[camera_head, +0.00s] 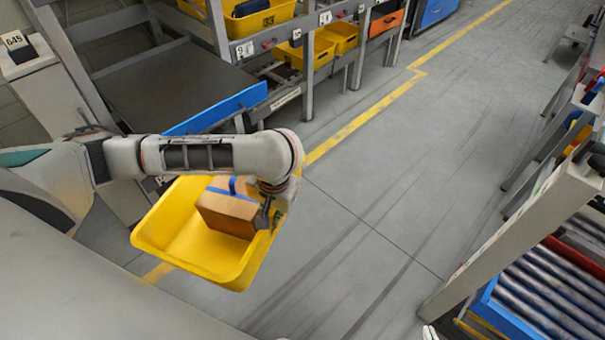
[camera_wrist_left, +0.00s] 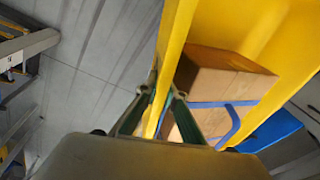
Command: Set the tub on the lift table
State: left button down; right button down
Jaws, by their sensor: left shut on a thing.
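The yellow tub (camera_head: 178,262) hangs above the floor, slightly tilted in the picture. A brown cardboard box (camera_head: 228,212) with blue strapping lies inside it. My left gripper (camera_head: 268,218) is shut on the tub's right rim. The left wrist view shows the fingers (camera_wrist_left: 160,100) on either side of the yellow rim (camera_wrist_left: 176,40), with the box (camera_wrist_left: 222,80) beyond. A dark flat table (camera_head: 175,85) with a blue front edge, which looks like the lift table, stands behind my arm at upper left. Its surface is bare. My right gripper is not clearly visible.
A rack (camera_head: 300,50) with yellow bins (camera_head: 338,36) and an orange bin (camera_head: 386,24) stands behind, right of the table. A roller conveyor (camera_head: 545,295) and its post (camera_head: 510,245) are at right. The grey floor (camera_head: 400,170) between them is clear.

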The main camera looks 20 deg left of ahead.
aim_at(567, 313)
jog(key=k+l+z, duration=0.2)
jog(key=l+z, duration=0.15)
jog(key=l, duration=1.35)
jog(key=l+z, duration=0.3)
jog(key=l, duration=1.35)
